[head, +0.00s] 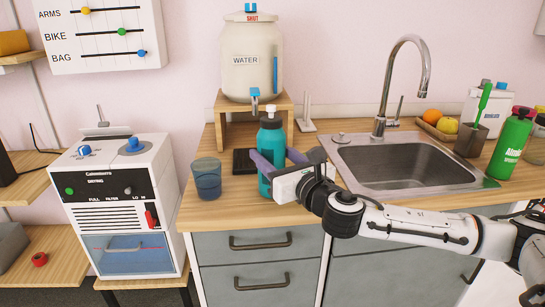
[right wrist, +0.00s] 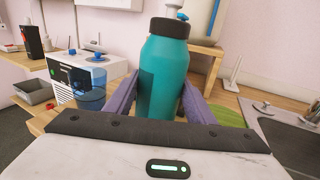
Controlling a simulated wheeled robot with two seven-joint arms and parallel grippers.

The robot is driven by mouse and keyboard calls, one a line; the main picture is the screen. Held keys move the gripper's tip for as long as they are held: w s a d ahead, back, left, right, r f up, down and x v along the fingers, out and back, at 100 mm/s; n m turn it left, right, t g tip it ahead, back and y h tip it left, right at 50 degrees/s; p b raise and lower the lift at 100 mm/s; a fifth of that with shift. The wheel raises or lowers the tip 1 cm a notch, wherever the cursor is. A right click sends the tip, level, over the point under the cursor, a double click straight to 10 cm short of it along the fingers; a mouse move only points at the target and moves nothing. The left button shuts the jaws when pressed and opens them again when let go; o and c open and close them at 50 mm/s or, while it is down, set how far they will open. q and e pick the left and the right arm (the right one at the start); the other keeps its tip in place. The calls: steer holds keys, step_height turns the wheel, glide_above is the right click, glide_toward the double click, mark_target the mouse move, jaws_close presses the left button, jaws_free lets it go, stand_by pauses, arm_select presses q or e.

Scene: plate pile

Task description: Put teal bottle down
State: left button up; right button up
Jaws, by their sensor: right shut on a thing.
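The teal bottle (head: 271,140) with a dark collar and white top is upright at the counter's front, left of the sink. My right gripper (head: 265,165) is shut on it, with purple fingers on either side of its body. In the right wrist view the bottle (right wrist: 166,75) stands between the two fingers (right wrist: 160,98). Its lower end is hidden there behind the gripper body. I cannot tell whether its base touches the wooden counter (head: 225,215). My left gripper is not in view.
A blue cup (head: 207,180) stands close left of the bottle. A black tray (head: 243,161) lies behind it, before the water dispenser (head: 252,60) on its wooden stand. The sink (head: 400,160) is to the right. Bare counter lies in front.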

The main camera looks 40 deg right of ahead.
steer(key=o, duration=1.3)
steer(key=shift+c, duration=0.2)
